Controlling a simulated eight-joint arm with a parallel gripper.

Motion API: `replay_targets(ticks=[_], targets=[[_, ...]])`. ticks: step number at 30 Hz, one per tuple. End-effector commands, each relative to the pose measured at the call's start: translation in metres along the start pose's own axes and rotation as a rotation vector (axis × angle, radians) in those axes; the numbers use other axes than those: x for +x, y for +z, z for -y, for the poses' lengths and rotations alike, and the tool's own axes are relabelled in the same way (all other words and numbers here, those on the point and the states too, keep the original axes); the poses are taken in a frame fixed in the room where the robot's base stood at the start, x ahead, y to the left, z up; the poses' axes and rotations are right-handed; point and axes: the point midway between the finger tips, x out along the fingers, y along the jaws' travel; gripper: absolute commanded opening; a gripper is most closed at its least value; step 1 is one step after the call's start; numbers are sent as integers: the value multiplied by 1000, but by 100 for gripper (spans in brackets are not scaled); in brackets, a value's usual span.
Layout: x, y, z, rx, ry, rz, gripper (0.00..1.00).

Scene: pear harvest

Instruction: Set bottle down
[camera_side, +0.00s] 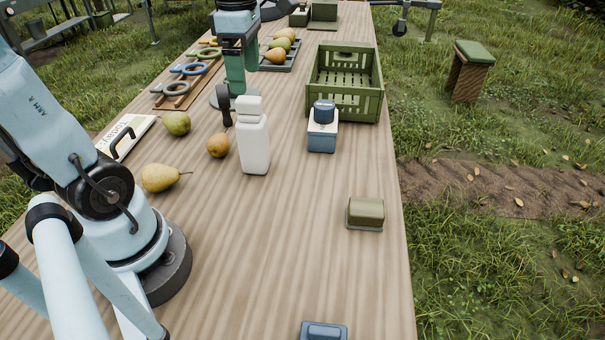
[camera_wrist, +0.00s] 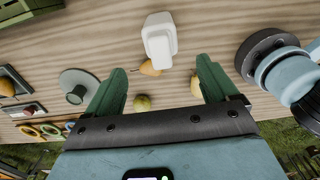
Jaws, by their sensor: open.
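A white bottle (camera_side: 254,145) with a square white cap stands upright on the wooden table. My gripper (camera_side: 242,75) is behind it in the side view, with its dark green fingers pointing down. In the wrist view, the bottle (camera_wrist: 159,42) shows ahead of my gripper (camera_wrist: 162,78), past the fingertips and roughly midway between them. The two fingers are wide apart and nothing is held between them. The bottle appears free of both fingers.
Several loose pears lie left of the bottle, including a yellow one (camera_side: 159,178) and a brown one (camera_side: 218,145). A blue-and-white container (camera_side: 322,130) stands to its right, before a green crate (camera_side: 344,104). An olive box (camera_side: 366,212) lies nearer.

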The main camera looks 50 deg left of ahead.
Motion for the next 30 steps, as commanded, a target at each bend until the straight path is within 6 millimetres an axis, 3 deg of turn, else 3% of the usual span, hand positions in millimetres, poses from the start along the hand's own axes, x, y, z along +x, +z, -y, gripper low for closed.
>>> replay_targets(ticks=[6, 19, 23, 30], targets=[[-18, 0, 0, 0, 0, 0, 87], [-20, 0, 0, 0, 0, 0, 87], [-14, 0, 0, 0, 0, 0, 87], [14, 0, 0, 0, 0, 0, 87]])
